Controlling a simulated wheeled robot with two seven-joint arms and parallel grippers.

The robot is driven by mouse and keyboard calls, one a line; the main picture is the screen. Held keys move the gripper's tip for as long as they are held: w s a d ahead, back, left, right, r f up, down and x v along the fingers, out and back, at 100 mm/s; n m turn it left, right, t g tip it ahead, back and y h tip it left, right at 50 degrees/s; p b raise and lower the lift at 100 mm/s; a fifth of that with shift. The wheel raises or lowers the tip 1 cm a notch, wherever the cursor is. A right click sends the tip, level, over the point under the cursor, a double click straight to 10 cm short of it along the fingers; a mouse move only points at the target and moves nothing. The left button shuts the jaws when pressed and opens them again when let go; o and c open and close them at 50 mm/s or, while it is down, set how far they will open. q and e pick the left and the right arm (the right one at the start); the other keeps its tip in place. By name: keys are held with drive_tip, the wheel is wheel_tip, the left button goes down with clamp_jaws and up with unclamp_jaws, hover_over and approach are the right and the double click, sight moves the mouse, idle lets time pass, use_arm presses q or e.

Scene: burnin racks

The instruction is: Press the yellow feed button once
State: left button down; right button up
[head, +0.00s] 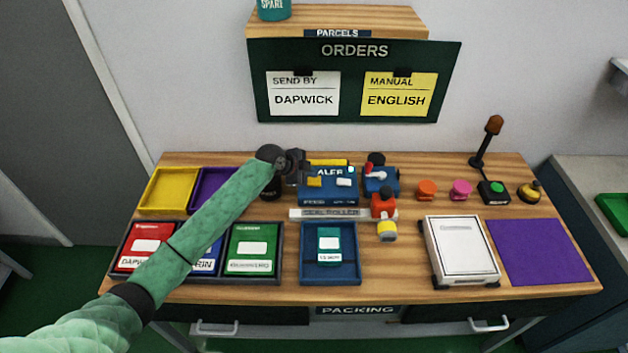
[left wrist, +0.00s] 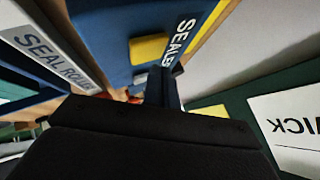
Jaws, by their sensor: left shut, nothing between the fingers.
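The blue sealer (head: 335,191) stands at the back middle of the table, with "FEED" lettering on its front. The yellow feed button (head: 314,182) is on its left side, next to a small white block. In the left wrist view the yellow button (left wrist: 148,48) shows on the blue body (left wrist: 105,30), just beyond the fingers. My left gripper (head: 298,166) is shut and empty, at the sealer's back left, close to the button. In the wrist view its fingertips (left wrist: 163,82) look near the button; I cannot tell if they touch. My right gripper is not in view.
A white seal roller bar (head: 318,214) lies before the sealer. A red-and-blue device (head: 381,181) stands to its right. Yellow (head: 168,190) and purple trays are at left, partly behind my arm. The orders board (head: 355,60) rises behind. A green button box (head: 493,192) is at right.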

sight(311, 182)
use_arm(q)
drive_tip(key=shift+r+p, duration=1.15)
drive_tip(key=shift+r, duration=1.35)
